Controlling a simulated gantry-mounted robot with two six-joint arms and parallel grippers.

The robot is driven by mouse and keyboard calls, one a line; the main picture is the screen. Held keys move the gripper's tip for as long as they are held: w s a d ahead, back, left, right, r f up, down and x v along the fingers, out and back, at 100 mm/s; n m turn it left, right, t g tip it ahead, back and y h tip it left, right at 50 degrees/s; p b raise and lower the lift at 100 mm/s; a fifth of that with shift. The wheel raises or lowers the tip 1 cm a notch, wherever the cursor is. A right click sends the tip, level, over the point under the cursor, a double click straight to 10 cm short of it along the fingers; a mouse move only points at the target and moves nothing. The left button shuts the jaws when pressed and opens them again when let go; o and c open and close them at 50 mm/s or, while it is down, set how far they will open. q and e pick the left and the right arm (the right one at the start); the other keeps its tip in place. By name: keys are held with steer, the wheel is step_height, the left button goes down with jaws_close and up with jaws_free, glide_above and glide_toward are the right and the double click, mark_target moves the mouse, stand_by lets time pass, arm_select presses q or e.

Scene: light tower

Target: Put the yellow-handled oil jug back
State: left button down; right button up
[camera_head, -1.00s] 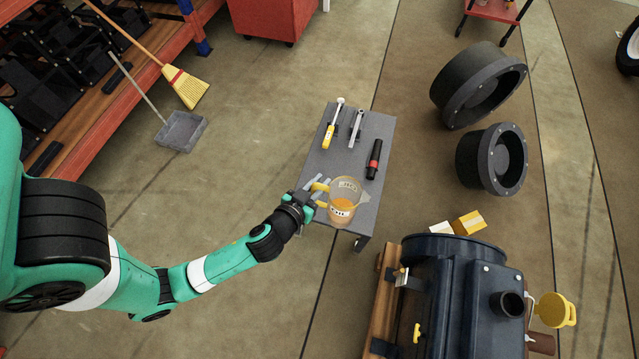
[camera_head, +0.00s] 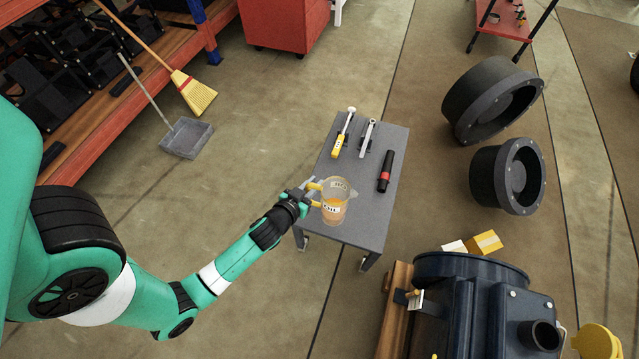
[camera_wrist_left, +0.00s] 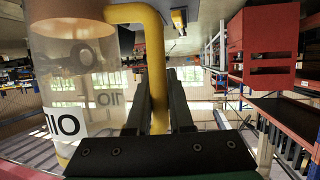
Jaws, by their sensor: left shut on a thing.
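The oil jug (camera_head: 335,206) is clear, with amber oil inside, an "OIL" label and a yellow handle. In the head view it appears upright over the near end of the small grey table (camera_head: 365,225); I cannot tell whether its base touches the top. My left gripper (camera_head: 312,193) is shut on the yellow handle, on the jug's left side. In the left wrist view, the picture is inverted: the jug (camera_wrist_left: 70,65) fills the left side and the handle (camera_wrist_left: 156,75) runs between the fingers of the left gripper (camera_wrist_left: 160,90). My right gripper is not in view.
A yellow-handled tool (camera_head: 342,135), a metal tool (camera_head: 366,138) and a black-and-red flashlight (camera_head: 385,172) lie on the table's far part. A dark machine (camera_head: 470,310) stands at lower right, near a yellow box (camera_head: 487,242). Bare floor lies left of the table.

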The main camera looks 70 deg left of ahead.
arm_select(q)
steer(key=w+a+f+b, duration=0.3)
steer(key=a+f+b, duration=0.2)
steer(key=f, duration=0.4)
steer(key=shift+a+f+b, duration=0.3)
steer(key=shift+a+f, duration=0.1)
steer(key=shift+a, duration=0.25)
steer(key=shift+w+f, duration=0.1)
steer(key=c, duration=0.8)
jaws_free()
